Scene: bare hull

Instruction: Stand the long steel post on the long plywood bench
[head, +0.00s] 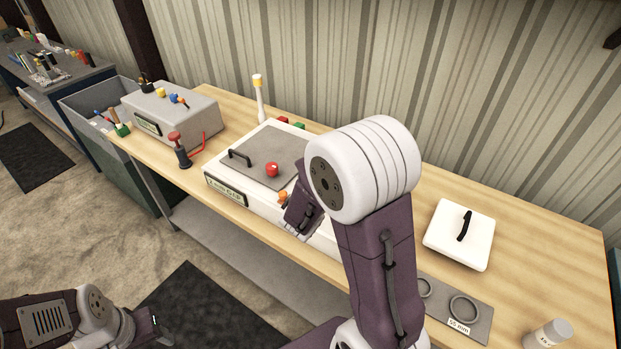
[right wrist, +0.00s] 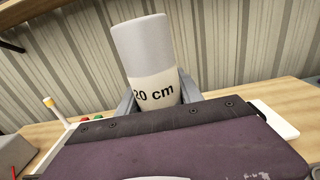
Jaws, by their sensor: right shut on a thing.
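The steel post (right wrist: 145,40) is a grey cylinder with a pale label band reading "20 cm". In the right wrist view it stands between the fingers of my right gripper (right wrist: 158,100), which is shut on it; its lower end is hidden. In the head view my right arm covers the post, and only part of the right gripper (head: 300,213) shows, over the white box. The long plywood bench (head: 555,240) runs along the wall. My left arm's end (head: 150,322) is at the lower left, off the bench; its fingers cannot be made out.
A white box (head: 250,200) with a grey lid and red knob fills the bench middle. A grey box (head: 190,112) and a red-handled tool (head: 178,150) stand left. A white lid (head: 459,235), ring plate (head: 470,322) and labelled cylinder (head: 548,334) are right. Bare plywood lies around the lid.

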